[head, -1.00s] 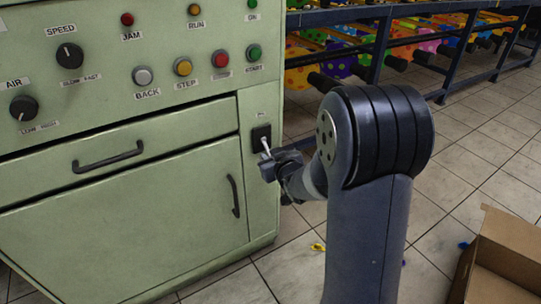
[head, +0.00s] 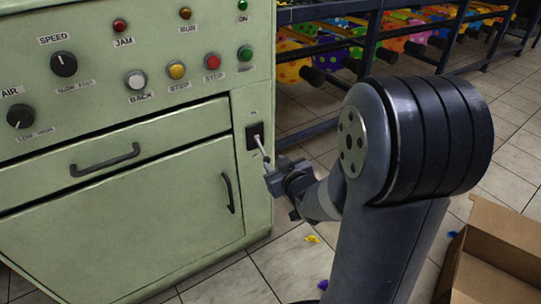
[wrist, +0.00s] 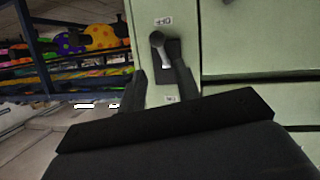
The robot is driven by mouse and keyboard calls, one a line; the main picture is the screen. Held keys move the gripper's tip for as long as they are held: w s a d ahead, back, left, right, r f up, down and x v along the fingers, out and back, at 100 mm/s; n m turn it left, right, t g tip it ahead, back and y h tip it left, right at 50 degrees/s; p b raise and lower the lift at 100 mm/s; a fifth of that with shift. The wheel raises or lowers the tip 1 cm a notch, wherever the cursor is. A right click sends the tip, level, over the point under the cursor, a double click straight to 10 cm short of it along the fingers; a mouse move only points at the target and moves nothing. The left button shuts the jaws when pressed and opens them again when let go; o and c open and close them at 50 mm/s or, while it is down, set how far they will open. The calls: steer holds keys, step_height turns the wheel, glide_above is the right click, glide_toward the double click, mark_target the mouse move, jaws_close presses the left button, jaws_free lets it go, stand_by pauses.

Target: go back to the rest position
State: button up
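The green machine (head: 110,215) fills the left of the head view. On its right panel is a black switch (head: 254,131) with a pale lever that slants down to the right. The switch also shows in the wrist view (wrist: 163,60), with an OFF label above it. My gripper (head: 270,176) is just below and right of the switch, close to the lever's end. In the wrist view its two dark fingers (wrist: 157,66) stand apart with nothing held between them. I cannot tell whether a finger touches the lever.
A dark metal rack (head: 375,45) with colourful balloons stands behind on the right. An open cardboard box (head: 490,265) sits on the tiled floor at lower right. Small balloon scraps (head: 312,239) lie on the floor. Drawer handles (head: 105,160) stick out from the machine.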

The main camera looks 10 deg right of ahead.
mark_target(264, 154)
steer(key=shift+s+d+r, duration=0.1)
steer(key=shift+s, duration=0.4)
steer(key=shift+w, duration=0.1)
steer(key=b+x, duration=0.3)
steer(key=x, duration=0.8)
steer(key=shift+r, duration=0.2)
steer(key=shift+f, duration=0.1)
